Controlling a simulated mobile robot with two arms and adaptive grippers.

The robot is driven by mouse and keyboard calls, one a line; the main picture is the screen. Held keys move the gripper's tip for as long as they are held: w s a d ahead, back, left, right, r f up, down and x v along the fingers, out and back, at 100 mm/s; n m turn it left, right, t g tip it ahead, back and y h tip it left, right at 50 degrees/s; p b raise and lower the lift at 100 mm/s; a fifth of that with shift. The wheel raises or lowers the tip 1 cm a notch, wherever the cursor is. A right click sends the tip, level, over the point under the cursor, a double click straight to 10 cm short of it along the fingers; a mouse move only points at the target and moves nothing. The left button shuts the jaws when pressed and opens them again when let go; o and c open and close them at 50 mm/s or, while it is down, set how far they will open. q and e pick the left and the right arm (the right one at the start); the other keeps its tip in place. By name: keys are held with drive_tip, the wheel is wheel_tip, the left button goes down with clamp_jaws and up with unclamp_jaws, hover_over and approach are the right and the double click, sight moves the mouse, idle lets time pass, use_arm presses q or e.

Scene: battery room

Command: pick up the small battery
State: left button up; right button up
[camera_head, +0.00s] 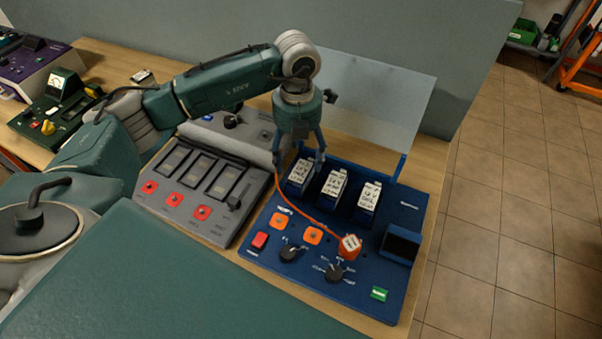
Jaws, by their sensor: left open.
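Three small batteries with white, printed labels stand in a row in the blue device: the left one (300,174), the middle one (333,186) and the right one (369,198). They look alike in size, and I cannot tell which one is the task's small battery. My left gripper (301,162) points down over the left battery, with its fingers open and spread to either side of the battery's upper end. I cannot tell whether the fingers touch it. My right gripper is not in view.
The blue device (362,290) has knobs, buttons, a raised clear panel (375,100) and an orange plug (349,247) on a cable. A grey device (185,213) stands to its left. Other devices sit at the far left. Tiled floor lies right of the table.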

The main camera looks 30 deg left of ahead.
sight(298, 169)
use_arm(q)
drive_tip(key=shift+s+f+p, duration=0.1)
drive_tip(key=shift+f+p, duration=0.25)
drive_tip(key=shift+p, duration=0.05)
drive_tip(key=f+p, duration=0.2)
drive_tip(key=f, duration=0.1)
drive_tip(key=shift+s+f, duration=0.2)
drive_tip(key=shift+f, duration=0.55)
drive_tip(key=shift+w, duration=0.1)
drive_tip(key=c, duration=1.7)
clamp_jaws()
drive_tip(key=shift+w+r, duration=0.1)
drive_tip(key=shift+r, duration=0.05)
